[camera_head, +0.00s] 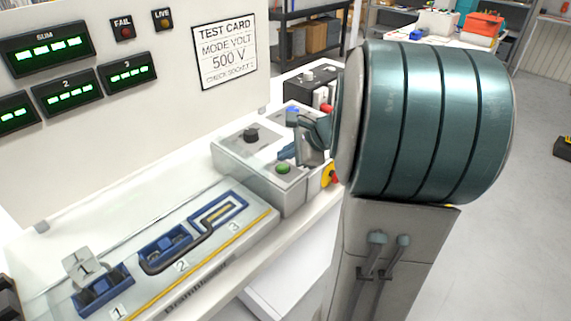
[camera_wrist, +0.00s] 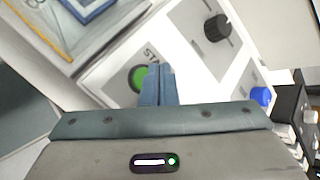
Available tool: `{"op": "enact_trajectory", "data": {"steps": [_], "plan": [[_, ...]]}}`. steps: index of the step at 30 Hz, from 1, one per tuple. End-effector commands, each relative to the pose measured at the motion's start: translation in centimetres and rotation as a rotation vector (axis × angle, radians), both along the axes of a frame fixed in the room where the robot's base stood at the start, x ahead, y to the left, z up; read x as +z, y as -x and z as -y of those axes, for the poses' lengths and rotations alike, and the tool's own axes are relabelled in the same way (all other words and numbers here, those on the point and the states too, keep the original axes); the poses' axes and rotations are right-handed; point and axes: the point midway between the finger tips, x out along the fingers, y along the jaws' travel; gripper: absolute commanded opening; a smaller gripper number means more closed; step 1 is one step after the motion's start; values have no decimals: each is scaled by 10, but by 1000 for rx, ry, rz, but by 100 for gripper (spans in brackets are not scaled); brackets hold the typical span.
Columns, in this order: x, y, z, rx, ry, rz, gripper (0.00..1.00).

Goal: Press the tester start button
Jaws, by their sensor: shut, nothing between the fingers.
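The green start button (camera_head: 283,168) sits on the top of the grey tester box (camera_head: 232,158). In the wrist view the green button (camera_wrist: 137,78) shows just left of my fingertips, beside partly covered lettering that begins "STA". My gripper (camera_head: 286,153) is shut and empty, its blue fingers over the box top close to the button. In the wrist view my gripper (camera_wrist: 159,72) points toward the panel and its fingers cover part of the button's right side. I cannot tell whether the fingertips touch the panel or the button.
A black knob (camera_head: 251,134) stands on the box, and a blue button (camera_wrist: 261,96) lies to its right in the wrist view. A red and yellow emergency stop (camera_head: 329,175) is on the box's side. A numbered socket board (camera_head: 250,228) lies in front. Displays and a test card (camera_head: 224,50) are behind.

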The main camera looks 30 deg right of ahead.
Motion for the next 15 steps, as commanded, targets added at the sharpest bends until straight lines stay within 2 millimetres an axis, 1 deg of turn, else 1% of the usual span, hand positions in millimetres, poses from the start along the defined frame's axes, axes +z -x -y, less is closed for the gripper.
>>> {"op": "enact_trajectory", "data": {"steps": [5,15], "plan": [[0,0,0,0,0,0,0],[-9,3,0,0,0,0,0]]}}
